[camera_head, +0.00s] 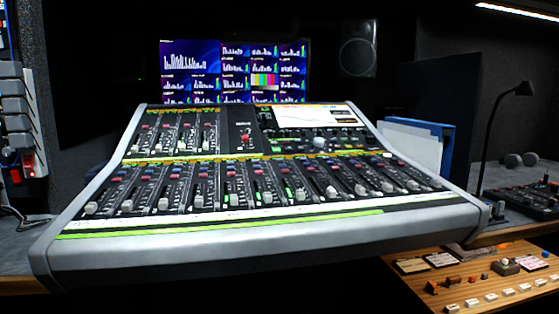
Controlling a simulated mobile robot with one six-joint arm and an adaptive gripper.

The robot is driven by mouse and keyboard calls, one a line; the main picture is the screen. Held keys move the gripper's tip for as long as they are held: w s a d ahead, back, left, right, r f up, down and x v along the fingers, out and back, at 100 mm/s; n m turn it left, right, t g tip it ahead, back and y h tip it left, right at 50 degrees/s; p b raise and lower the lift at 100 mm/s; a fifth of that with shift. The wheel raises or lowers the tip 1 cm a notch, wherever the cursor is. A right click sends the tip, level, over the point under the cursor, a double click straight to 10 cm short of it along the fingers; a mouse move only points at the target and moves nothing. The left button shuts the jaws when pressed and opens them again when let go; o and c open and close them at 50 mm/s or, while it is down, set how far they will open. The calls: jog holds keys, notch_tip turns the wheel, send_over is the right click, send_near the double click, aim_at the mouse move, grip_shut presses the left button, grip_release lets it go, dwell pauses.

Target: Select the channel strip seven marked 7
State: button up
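A grey-framed audio mixing console (230,252) stands on the desk in the middle of the view, its sloped face toward me. A long lower row of channel strips (181,186) runs across its face, with white or grey fader caps near the front. A shorter bank of strips (179,132) sits above at the left. The marks on the strips are too small to read, so I cannot tell by its number which one is 7. Several strips near the middle show green lights. My gripper is not in view.
Multi-picture screens (235,72) and a round speaker (358,48) are behind the console. Blue and white folders (418,142) and a thin gooseneck lamp (489,130) stand at its right. A wooden control panel (490,275) sits lower right. The space before the console looks clear.

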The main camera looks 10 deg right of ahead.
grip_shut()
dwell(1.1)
